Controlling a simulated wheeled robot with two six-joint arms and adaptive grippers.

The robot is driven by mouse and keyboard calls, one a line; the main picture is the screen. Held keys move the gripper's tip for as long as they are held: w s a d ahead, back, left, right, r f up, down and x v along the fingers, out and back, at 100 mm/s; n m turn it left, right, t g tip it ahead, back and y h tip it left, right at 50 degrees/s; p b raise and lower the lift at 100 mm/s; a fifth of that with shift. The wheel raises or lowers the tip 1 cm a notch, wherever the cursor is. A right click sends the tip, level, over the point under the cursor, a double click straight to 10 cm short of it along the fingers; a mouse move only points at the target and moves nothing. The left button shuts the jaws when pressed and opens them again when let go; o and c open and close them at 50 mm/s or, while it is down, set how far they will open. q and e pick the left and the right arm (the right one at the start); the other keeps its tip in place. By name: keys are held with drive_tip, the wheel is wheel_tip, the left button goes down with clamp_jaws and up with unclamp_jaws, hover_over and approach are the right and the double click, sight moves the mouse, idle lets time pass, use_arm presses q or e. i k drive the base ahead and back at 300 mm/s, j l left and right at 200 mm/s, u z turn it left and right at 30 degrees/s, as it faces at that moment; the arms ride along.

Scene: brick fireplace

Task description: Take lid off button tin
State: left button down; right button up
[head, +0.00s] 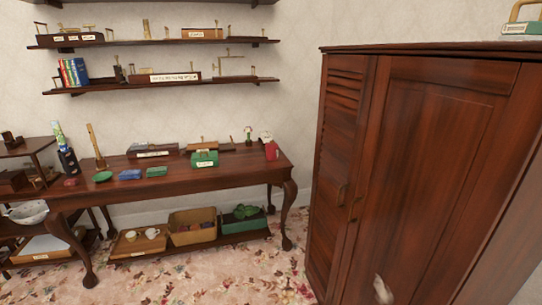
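I cannot tell for sure which thing is the button tin. A small green box (204,159) with a white label and a handle-like part on top stands on the long wooden table (235,174). A red container (271,150) with a pale top stands near the table's right end. Both are small in the head view, and their labels are too small to read. Neither of my grippers shows clearly in the head view.
A tall dark wooden cabinet (440,150) fills the right side, doors shut. A pale object (383,290) shows low before it, unclear. A tan bin (192,226) and a green bin (243,221) stand on the lower shelf. Flowered carpet (215,278) is clear in front.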

sight(271, 145)
drive_tip(key=i+j+z, duration=0.25)
drive_tip(key=z, duration=0.25)
drive_tip(key=i+j+z, duration=0.45)
drive_tip(key=k+l, duration=0.1)
